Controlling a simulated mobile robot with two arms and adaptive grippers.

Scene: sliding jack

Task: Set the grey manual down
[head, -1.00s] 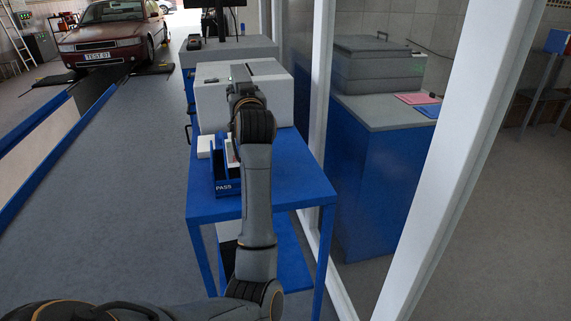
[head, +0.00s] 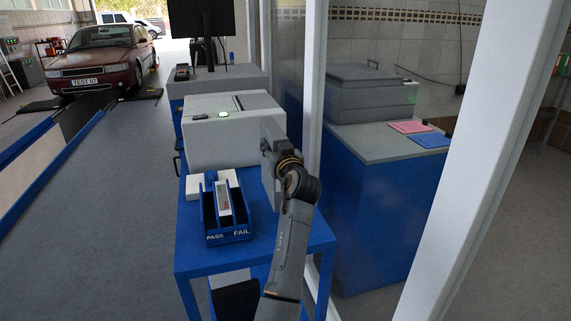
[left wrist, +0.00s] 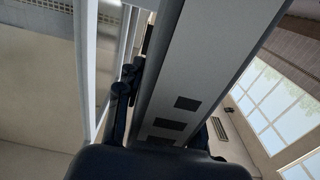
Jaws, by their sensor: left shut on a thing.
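The grey manual (head: 268,178) is held on edge, upright, over the right part of the blue table in the head view, just right of the blue PASS/FAIL tray. I cannot tell whether its lower edge touches the table. My left gripper (head: 270,146) is at its upper right side, and its fingers are mostly hidden there. In the left wrist view the manual (left wrist: 205,65) is a long grey slab with dark squares, rising from between the fingers, which are shut on it. My right gripper is not in view.
The blue tray (head: 228,237), with a white and red item in one slot, stands on the blue table (head: 205,262). A pale box-shaped machine (head: 215,148) with a green light stands behind. A white post (head: 312,130) rises close to the right.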

